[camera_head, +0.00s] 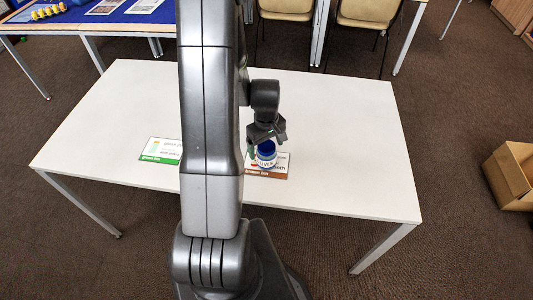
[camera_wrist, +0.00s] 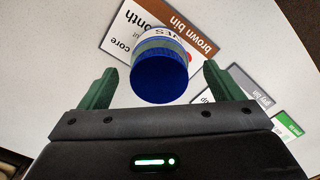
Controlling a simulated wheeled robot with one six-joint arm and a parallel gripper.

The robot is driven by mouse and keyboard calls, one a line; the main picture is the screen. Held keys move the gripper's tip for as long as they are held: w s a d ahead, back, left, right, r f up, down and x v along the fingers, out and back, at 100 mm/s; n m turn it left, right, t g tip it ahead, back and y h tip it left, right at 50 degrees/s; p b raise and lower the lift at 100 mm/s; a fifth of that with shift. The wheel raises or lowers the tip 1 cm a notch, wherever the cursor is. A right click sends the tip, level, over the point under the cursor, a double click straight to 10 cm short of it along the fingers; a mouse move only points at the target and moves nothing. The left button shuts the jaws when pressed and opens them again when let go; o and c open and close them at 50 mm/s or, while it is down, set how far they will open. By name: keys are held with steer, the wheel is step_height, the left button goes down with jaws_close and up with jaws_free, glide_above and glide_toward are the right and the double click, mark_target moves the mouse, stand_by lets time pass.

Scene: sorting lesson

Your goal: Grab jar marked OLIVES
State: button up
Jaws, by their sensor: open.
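The wrist view shows the jar (camera_wrist: 159,70) from above, lid towards me. My gripper (camera_head: 268,135) is just above and behind the jar in the head view. In the wrist view my gripper (camera_wrist: 157,85) is open, with one green finger on each side of the lid and gaps between. The jar's lower part is partly hidden by its lid there.
The brown bin card (camera_wrist: 192,30) lies under the jar. A grey bin card (camera_wrist: 235,84) and a green card (camera_wrist: 287,124) lie beside it in the wrist view. The white table (camera_head: 345,130) is clear at right. A cardboard box (camera_head: 510,172) stands on the floor.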

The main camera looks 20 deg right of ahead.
steer(key=shift+f, duration=1.3)
steer(key=c, duration=1.2)
steer(key=shift+o, duration=0.2)
steer(key=shift+r, duration=0.2)
